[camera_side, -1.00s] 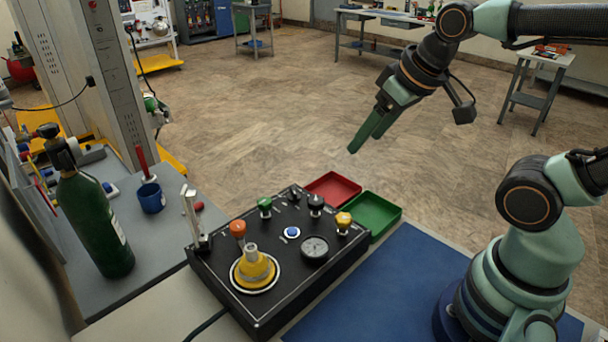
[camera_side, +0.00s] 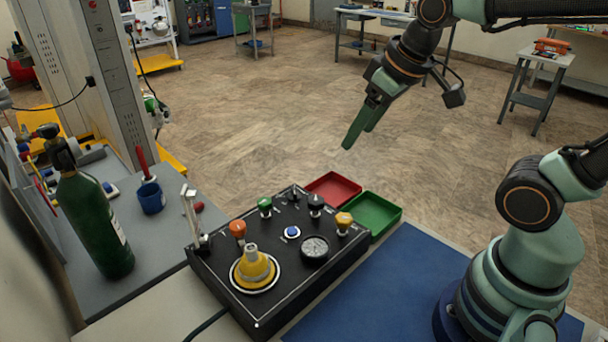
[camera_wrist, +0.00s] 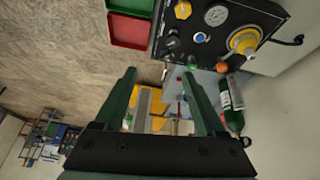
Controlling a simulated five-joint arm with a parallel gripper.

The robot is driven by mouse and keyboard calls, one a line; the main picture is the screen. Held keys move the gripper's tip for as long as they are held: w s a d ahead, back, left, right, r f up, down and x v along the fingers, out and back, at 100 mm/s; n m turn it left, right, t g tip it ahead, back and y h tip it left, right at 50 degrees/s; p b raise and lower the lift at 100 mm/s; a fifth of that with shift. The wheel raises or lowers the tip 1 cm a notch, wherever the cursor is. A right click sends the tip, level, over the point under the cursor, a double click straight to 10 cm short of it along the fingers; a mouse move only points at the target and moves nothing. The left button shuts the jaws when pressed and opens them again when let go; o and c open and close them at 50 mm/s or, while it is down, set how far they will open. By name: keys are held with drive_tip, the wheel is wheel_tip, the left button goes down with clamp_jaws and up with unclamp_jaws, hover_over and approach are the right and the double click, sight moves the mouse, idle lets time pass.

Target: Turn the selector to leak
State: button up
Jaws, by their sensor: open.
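The black trainer panel (camera_side: 270,290) lies on the bench. It carries an orange knob (camera_side: 238,229), a green knob (camera_side: 265,204), a black knob (camera_side: 316,202), a yellow knob (camera_side: 343,220), a large yellow dial (camera_side: 254,270), a blue button (camera_side: 292,232) and a round gauge (camera_side: 315,248). A small dark control (camera_side: 293,194) sits at the back edge. Which one is the selector, and its setting, I cannot tell; labels are too small. My gripper (camera_side: 357,140) is open and empty, high above and behind the panel. In the wrist view, my gripper (camera_wrist: 160,75) has its fingers apart; the panel (camera_wrist: 190,40) is beyond them.
A red tray (camera_side: 333,187) and a green tray (camera_side: 374,214) stand behind the panel. A green cylinder (camera_side: 94,225) stands upright at left, with a blue cup (camera_side: 151,198) beside it. A clear upright tube (camera_side: 194,216) rises from the panel's left edge. A blue mat (camera_side: 375,300) lies at right.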

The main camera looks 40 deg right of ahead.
drive_tip(key=w+a+f+n+g, duration=0.1)
drive_tip(key=w+n+g, duration=0.2)
drive_tip(key=w+n, duration=0.45)
drive_tip(key=n+g, duration=0.2)
drive_tip(key=n, duration=0.1)
approach(294, 190)
wheel_tip(294, 190, down, 8)
drive_tip(key=shift+f, duration=0.25)
drive_tip(key=shift+c, duration=0.3)
clamp_jaws()
